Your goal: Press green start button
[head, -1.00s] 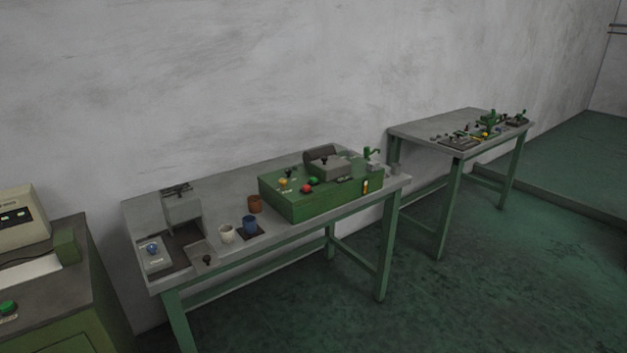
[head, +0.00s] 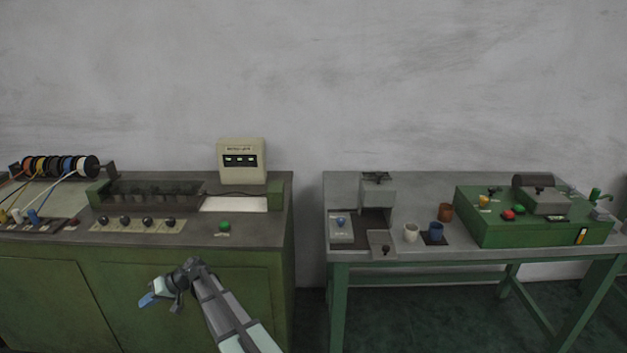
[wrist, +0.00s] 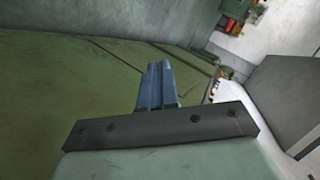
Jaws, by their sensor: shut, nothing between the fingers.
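A green button (head: 224,226) sits on a small labelled plate at the front right of the left cabinet's top. Another green button (head: 519,211) sits beside a red one on the green box machine on the right table. The labels are too small to read, so I cannot tell which is marked start. My gripper (head: 147,300) is below the cabinet's top edge, in front of its green doors, left of and lower than the nearer green button. Its blue fingers (wrist: 156,84) are shut and empty in the wrist view. No button is clearly visible in the wrist view.
The left cabinet (head: 268,232) carries a row of dark knobs (head: 136,221), a cream counter box (head: 242,160) and wire spools (head: 60,166). A gap separates it from the grey table (head: 300,240), which holds cups and the green box machine (head: 480,228).

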